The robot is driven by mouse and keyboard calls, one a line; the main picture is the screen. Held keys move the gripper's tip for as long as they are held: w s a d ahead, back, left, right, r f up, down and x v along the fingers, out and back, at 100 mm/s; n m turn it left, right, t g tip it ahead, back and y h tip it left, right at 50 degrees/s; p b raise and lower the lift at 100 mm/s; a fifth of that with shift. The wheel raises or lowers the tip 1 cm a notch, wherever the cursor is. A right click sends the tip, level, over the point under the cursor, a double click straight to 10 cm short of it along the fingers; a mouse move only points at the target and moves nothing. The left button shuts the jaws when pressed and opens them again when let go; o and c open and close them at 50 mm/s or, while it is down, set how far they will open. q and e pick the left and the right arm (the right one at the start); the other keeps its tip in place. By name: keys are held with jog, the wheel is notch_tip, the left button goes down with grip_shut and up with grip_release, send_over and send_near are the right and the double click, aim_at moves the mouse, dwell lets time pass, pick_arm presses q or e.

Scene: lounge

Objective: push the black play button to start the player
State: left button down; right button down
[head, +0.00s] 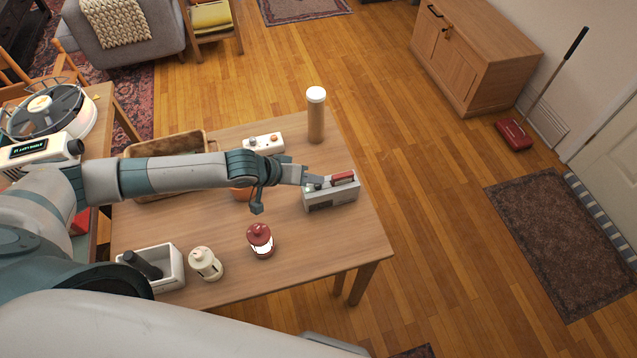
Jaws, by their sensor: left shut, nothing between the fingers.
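A small grey box-shaped device (332,200), which looks like the player, sits near the right edge of the wooden table (345,250). It has a red part (343,178) and small dark parts on top. My left arm reaches across the table from the left. My left gripper (311,182) is shut and empty, with its fingertips at the top left of the device. I cannot tell whether they touch it. The black play button cannot be made out clearly; the fingers may cover it. My right gripper is not in view.
A white box with knobs (264,144) and a tall white-topped cylinder (316,115) stand behind. A tray (150,150) lies partly behind my arm.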

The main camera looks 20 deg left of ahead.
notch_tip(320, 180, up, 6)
jog(key=p, duration=0.6)
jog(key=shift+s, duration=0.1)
dwell(0.6)
